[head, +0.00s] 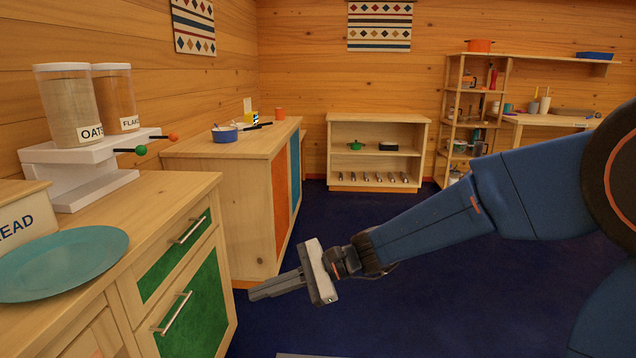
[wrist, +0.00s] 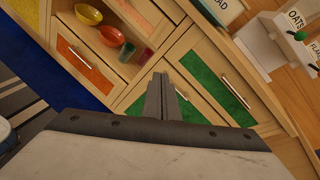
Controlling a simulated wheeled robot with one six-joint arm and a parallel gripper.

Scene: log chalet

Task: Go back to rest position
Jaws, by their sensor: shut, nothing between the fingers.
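My gripper (head: 277,286) is at the end of my blue arm, which reaches in from the right in the head view. It is shut and empty, in front of the green-fronted cabinet (head: 150,245) and above the dark blue floor (head: 390,310). The wrist view shows the two fingers (wrist: 160,92) together, pointing toward the cabinet fronts. I cannot tell from these views how close the fingertips are to the green door.
A teal plate (head: 60,262) and a cereal dispenser (head: 90,165) stand on the left counter. A second cabinet (head: 235,200) stands beyond, with a blue pot (head: 224,134) on it. A low shelf (head: 376,185) stands at the back wall. The middle floor is clear.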

